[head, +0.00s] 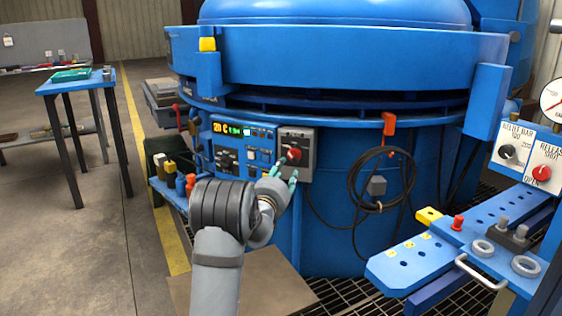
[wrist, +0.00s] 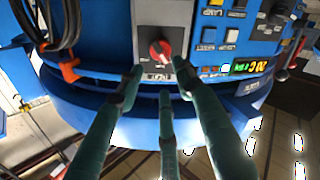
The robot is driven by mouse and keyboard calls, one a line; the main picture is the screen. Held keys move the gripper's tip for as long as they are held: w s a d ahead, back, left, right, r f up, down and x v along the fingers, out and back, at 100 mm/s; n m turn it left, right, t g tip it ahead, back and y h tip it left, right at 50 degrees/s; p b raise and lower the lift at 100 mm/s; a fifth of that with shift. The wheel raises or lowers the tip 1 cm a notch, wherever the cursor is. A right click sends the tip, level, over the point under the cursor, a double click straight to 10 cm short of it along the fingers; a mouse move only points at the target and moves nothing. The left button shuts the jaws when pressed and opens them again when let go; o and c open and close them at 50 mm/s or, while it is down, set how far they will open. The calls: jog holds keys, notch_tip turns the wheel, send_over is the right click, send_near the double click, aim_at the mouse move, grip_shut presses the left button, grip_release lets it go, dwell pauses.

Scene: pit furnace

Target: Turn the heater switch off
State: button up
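The heater switch looks to be the red rotary knob (head: 294,154) on a grey box (head: 302,138) on the blue furnace's front. In the wrist view, which appears upside down, the red knob (wrist: 160,52) sits on its grey plate (wrist: 165,14) with a white mark and small lettering that I cannot read. My gripper (head: 284,169) has green fingers just below and in front of the knob. In the wrist view my gripper (wrist: 160,76) has its fingers spread and empty, with tips close to the plate's edge. I see no clear contact with the knob.
A control panel (head: 243,143) with a lit display and buttons adjoins the switch box on the left. A coiled black cable (head: 381,180) and orange hook hang to the right. A blue perforated bench (head: 430,255) stands at front right. Bottles stand on a low shelf at left.

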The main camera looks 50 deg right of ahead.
aim_at(293, 158)
jog(key=x, duration=1)
jog(key=shift+b, duration=0.35)
jog(key=shift+s, duration=0.1)
jog(key=shift+c, duration=1.3)
grip_shut()
jog(key=shift+f, duration=0.1)
